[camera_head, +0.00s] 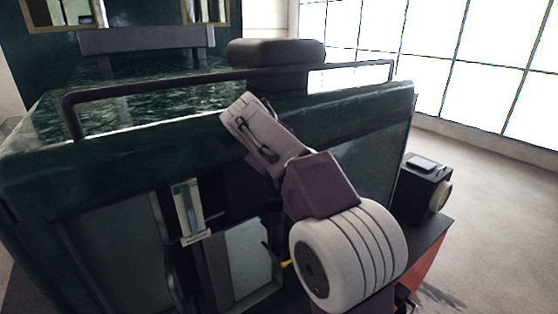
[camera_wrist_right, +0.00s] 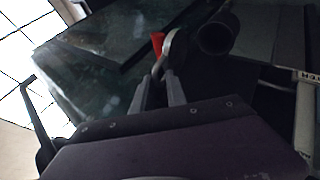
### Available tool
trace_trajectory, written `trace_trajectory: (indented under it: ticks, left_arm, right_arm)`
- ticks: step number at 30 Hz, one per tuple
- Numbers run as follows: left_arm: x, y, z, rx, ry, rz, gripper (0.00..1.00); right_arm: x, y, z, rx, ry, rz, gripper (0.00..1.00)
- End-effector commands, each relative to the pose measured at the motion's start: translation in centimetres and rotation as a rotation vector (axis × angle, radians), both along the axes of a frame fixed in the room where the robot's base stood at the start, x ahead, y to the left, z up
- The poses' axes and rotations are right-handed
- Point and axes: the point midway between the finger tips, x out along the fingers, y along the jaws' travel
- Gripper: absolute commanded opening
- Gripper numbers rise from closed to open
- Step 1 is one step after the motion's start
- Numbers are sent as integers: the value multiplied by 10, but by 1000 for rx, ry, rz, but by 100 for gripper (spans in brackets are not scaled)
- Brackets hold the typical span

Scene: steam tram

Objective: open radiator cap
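The dark green steam tram (camera_head: 370,115) fills most of the head view. My right arm comes up from the lower right, its wrist in front of the tram's top edge; its fingertips are hidden there. The right wrist view shows my right gripper (camera_wrist_right: 160,78) with its two fingers a little apart. A curved grey metal piece (camera_wrist_right: 174,45) stands at the fingertips, with a small red part (camera_wrist_right: 157,42) beside it. It may belong to the radiator cap, but I cannot tell, nor whether the fingers press on it. My left gripper is not in view.
A black rail (camera_head: 150,92) runs above the tram's top edge. A dark padded block (camera_head: 275,52) and a bench (camera_head: 147,40) stand behind it. A black pipe end (camera_wrist_right: 215,36) is close to the right of my fingers. Open floor (camera_head: 500,210) lies at the right.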

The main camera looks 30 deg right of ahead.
Motion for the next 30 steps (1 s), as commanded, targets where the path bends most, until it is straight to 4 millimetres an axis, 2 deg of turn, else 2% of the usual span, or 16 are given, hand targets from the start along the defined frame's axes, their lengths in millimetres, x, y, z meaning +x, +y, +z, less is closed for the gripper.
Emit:
trace_trajectory:
  ticks: [1,2,9,12,17,30]
  left_arm:
    - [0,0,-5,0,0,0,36]
    - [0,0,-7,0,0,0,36]
    - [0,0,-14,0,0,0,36]
    - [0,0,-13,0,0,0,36]
    - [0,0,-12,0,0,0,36]
    - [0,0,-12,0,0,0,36]
  right_arm:
    - [-5,4,-4,4,18,-5,30]
    - [-7,8,-1,3,16,-3,30]
    - [-30,44,43,-4,1,3,30]
    - [-37,54,55,-6,-1,3,30]
    - [-42,60,63,-9,-3,0,30]
    - [-43,60,64,-9,-4,-1,30]
